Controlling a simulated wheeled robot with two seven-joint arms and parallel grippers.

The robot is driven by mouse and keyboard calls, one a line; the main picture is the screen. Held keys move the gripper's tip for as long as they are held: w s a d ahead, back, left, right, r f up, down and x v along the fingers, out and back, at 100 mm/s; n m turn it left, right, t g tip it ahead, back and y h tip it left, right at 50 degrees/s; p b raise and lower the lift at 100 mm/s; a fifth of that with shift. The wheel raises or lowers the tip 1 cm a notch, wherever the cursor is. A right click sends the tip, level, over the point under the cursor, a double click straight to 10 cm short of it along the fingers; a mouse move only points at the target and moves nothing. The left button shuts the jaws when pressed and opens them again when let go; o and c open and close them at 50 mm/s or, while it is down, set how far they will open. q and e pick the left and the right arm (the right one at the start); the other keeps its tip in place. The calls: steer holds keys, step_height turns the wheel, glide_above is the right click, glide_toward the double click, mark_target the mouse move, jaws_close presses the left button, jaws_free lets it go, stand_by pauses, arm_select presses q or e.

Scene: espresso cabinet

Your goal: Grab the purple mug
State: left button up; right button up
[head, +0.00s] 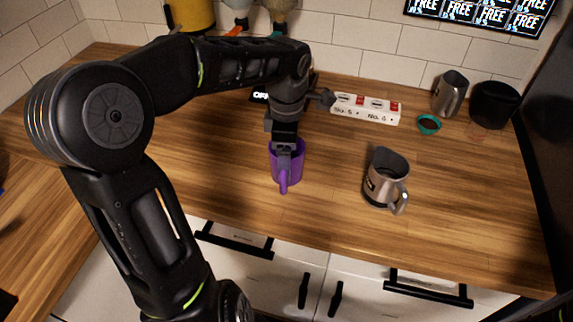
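The purple mug (296,172) stands upright on the wooden counter, with its handle turned toward the front. My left gripper (285,152) points down at the mug from above. Its fingers overlap the mug's rim and the top of the handle in the picture. The gripper hides part of the mug's opening. I cannot tell whether the fingers touch the mug or how far apart they are. My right gripper is not in view.
A steel pitcher (385,180) stands right of the mug. At the back right are another metal pitcher (449,93), a small teal cup (429,124) and a black container (493,104). The counter's left part is clear.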

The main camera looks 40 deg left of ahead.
arm_select(q)
steer(key=c, duration=1.4)
steer(key=shift+w+r, duration=0.1)
steer(key=shift+r, duration=0.45)
steer(key=shift+r+p, duration=0.65)
steer(key=shift+r, duration=3.85)
